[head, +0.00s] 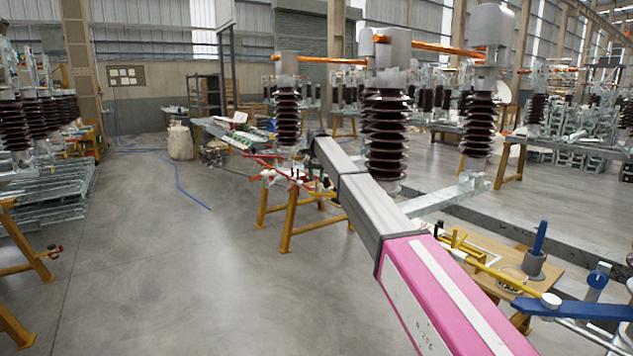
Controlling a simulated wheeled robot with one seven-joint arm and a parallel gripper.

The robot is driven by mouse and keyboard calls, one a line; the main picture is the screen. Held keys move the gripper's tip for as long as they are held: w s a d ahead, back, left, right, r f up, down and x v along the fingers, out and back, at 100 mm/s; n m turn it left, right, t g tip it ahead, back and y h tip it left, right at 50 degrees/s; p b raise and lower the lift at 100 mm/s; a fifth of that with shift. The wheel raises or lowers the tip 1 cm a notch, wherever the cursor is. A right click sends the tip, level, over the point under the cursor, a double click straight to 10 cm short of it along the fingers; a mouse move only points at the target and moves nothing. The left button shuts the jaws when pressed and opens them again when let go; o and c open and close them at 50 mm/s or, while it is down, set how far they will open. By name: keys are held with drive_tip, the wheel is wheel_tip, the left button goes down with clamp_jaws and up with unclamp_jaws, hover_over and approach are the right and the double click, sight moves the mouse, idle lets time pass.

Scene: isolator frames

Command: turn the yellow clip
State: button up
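No single part can be made out for certain as the yellow clip. A yellow bracket-like piece (462,246) shows at the right, beside the lower end of a grey beam and above a wooden bench top. Small yellow bits (318,186) also show among red and metal parts on the frame at the centre; they are too small to tell apart. A long grey and pink beam crosses the view from the lower right to the centre and hides part of the equipment behind it. I cannot make out my gripper or its fingers.
Brown ribbed insulators (387,135) with orange bars on top stand at the centre and right. A yellow trestle (287,232) stands below. A wooden bench (535,282) with a blue-handled tool (540,238) is at the right. The grey floor (200,270) at centre left is clear.

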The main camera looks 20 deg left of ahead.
drive_tip(key=shift+f, duration=0.7)
clamp_jaws()
drive_tip(key=n, duration=0.4)
drive_tip(key=shift+n, duration=0.3)
drive_tip(key=n, duration=0.4)
drive_tip(key=shift+n, duration=0.3)
drive_tip(key=n, duration=0.4)
drive_tip(key=shift+n, duration=2.3)
